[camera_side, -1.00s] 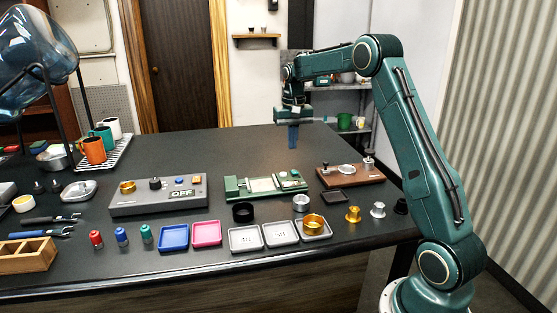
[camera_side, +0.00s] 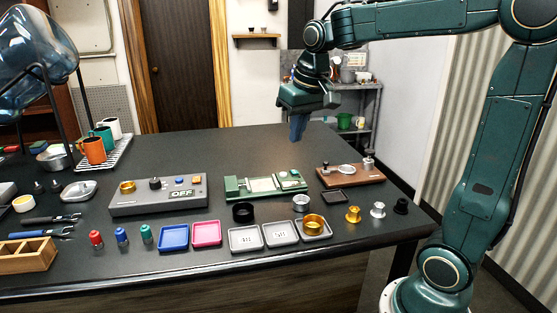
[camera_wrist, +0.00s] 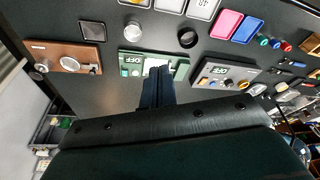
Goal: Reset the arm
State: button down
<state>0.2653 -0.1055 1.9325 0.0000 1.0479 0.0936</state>
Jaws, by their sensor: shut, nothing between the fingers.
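My gripper (camera_side: 297,127) hangs above the rear right part of the dark table (camera_side: 200,147), fingers pointing down and together, with nothing between them. In the wrist view the blue fingers (camera_wrist: 158,72) show shut, in front of the green fixture (camera_wrist: 130,60) as seen from above. In the side view that green fixture (camera_side: 265,184) stands on the table, in front of and below my gripper, clear of it.
A grey control box (camera_side: 158,195) reading OFF stands left of the fixture. A brown wooden board (camera_side: 350,176) lies to its right. Trays, including a blue one (camera_side: 174,237), line the front edge, with small coloured parts nearby. Mugs (camera_side: 94,150) stand at the left. The table's rear middle is clear.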

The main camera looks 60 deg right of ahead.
jog(key=s+a+f+n+t, duration=0.1)
jog(key=s+a, duration=0.3)
jog(key=s, duration=0.4)
jog(key=s+a+f+n+t, duration=0.1)
jog(key=s+a+f+n, duration=0.2)
jog(key=s+a, duration=0.2)
jog(key=shift+s+a+t+y, duration=0.15)
jog(key=shift+s+t+y, duration=0.25)
jog(key=shift+s, duration=1.25)
